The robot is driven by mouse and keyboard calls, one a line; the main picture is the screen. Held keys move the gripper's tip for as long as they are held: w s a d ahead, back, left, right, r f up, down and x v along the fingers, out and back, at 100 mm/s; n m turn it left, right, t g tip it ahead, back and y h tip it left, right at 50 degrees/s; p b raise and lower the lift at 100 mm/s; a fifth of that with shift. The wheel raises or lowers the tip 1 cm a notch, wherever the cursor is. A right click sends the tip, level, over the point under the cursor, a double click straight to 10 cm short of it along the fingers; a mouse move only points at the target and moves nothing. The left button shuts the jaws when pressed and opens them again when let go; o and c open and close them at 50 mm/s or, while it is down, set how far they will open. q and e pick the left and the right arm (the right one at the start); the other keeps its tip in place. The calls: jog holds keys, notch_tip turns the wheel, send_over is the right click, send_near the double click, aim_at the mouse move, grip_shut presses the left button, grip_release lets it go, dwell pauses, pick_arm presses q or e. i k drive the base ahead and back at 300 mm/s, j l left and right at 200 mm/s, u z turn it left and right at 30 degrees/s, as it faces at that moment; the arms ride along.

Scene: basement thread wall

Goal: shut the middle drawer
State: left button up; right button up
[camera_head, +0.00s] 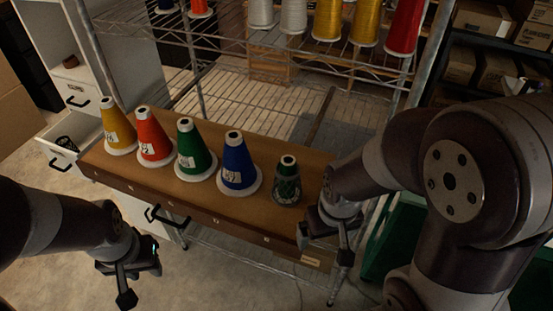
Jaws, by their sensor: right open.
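A white drawer unit (113,45) stands at the far left behind the wooden board. One of its drawers (52,135) is pulled out, with a dark item inside and a black handle (60,163) on its front. Another black handle (77,100) shows on the drawer front above it. A third handle (165,215) shows below the board's front edge. I cannot tell for certain which drawer is the middle one. My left gripper (132,280) is low at the left, apart from the handles; its finger gap is unclear. My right gripper (323,238) is open and empty by the board's right end.
The wooden board (105,160) carries yellow (116,128), red (153,138), green (193,152) and blue (237,167) thread cones and a small dark green spool (287,182). A wire rack (290,95) stands behind.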

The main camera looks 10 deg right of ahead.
aim_at(85, 130)
jog(key=i+j, duration=0.15)
jog(key=j, duration=0.25)
jog(key=i+j, duration=0.1)
jog(key=j, duration=0.25)
jog(key=i+j, duration=0.15)
jog(key=j, duration=0.25)
jog(key=i+j, duration=0.1)
jog(key=j, duration=0.3)
jog(key=i+j, duration=0.15)
jog(key=j, duration=0.2)
jog(key=i+j, duration=0.1)
jog(key=j, duration=0.3)
jog(key=i+j, duration=0.15)
jog(key=j, duration=0.25)
jog(key=i+j, duration=0.1)
jog(key=j, duration=0.25)
jog(key=j+u, duration=0.05)
